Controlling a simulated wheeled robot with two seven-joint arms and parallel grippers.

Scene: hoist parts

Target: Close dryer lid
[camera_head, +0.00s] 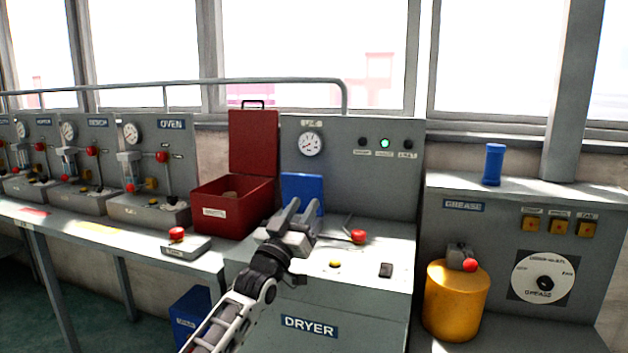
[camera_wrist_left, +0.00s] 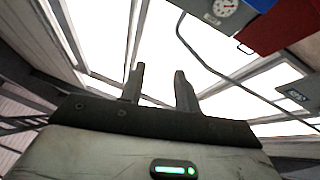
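The dryer (camera_head: 310,327) is a grey console with a DRYER label on its front. A blue panel (camera_head: 302,182) stands upright on its top, and looks like the raised lid; its lower part is hidden by my left gripper. My left gripper (camera_head: 302,206) is in front of the blue panel, fingers pointing up, apart and empty; I cannot tell whether it touches the panel. In the left wrist view the fingers (camera_wrist_left: 158,82) are spread with nothing between them. My right gripper is not in view.
A red box (camera_head: 234,222) with its red lid (camera_head: 253,142) raised stands left of the dryer top. A red-knobbed lever (camera_head: 357,237) is right of my gripper. A yellow canister (camera_head: 457,302) and blue cylinder (camera_head: 494,164) are at the right. A railing (camera_head: 200,82) runs behind.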

